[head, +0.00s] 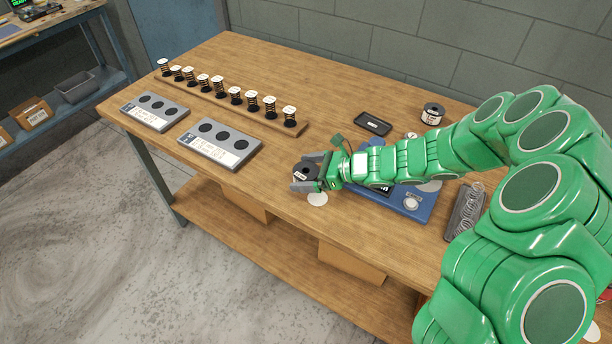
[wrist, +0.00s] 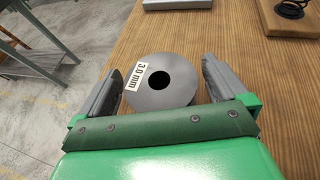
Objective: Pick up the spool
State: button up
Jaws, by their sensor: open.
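The spool is a dark grey round disc with a centre hole and a white "3.0 mm" label. In the wrist view the spool (wrist: 183,82) sits between the two fingers of my gripper (wrist: 161,80), with a visible gap on each side. In the head view the spool (head: 304,172) shows at the end of my green arm, near the front edge of the table, between the fingers of my gripper (head: 308,171). My gripper is open. The spool's underside is hidden, so I cannot tell its height above the table.
A wooden rack (head: 225,97) of several springs runs along the back left. Two grey trays with dark round recesses (head: 155,111) (head: 219,144) stand left of my gripper. A blue machine base (head: 415,210) lies under my arm. Another dark spool (head: 432,114) stands at the back right.

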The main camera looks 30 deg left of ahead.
jog(key=shift+c, duration=0.5)
jog(key=c, duration=1.2)
jog(key=shift+r, duration=0.1)
jog(key=shift+c, duration=0.2)
jog(key=shift+r, duration=0.6)
jog(key=s+d+r, duration=1)
jog(key=r, duration=0.1)
jog(key=shift+r, duration=0.35)
